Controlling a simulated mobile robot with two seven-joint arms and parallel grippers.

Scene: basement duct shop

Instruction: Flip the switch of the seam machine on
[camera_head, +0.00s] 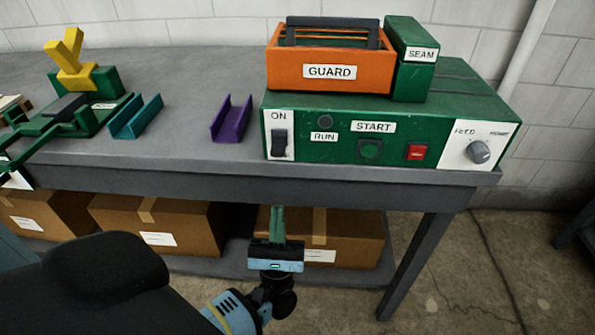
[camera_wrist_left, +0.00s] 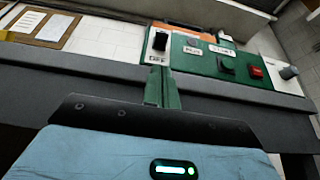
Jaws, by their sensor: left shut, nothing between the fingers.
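The green seam machine (camera_head: 340,148) stands at the right end of the grey bench. Its black ON switch (camera_head: 280,142) sits on a white plate at the left of the front panel. It also shows in the left wrist view (camera_wrist_left: 160,41), just above my fingertips. My left gripper (camera_head: 277,211) is shut and empty, its green fingers pointing up in front of the bench edge, below the switch and apart from it. In the left wrist view the fingers (camera_wrist_left: 162,80) are closed together. My right gripper is not in view.
The panel also has a RUN lamp (camera_head: 325,121), a green START button (camera_head: 370,149), a red button (camera_head: 416,152) and a FEED knob (camera_head: 478,151). An orange guard (camera_head: 330,71) sits on top. Purple (camera_head: 231,118) and teal (camera_head: 136,116) channels lie left. Cardboard boxes (camera_head: 160,226) fill the lower shelf.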

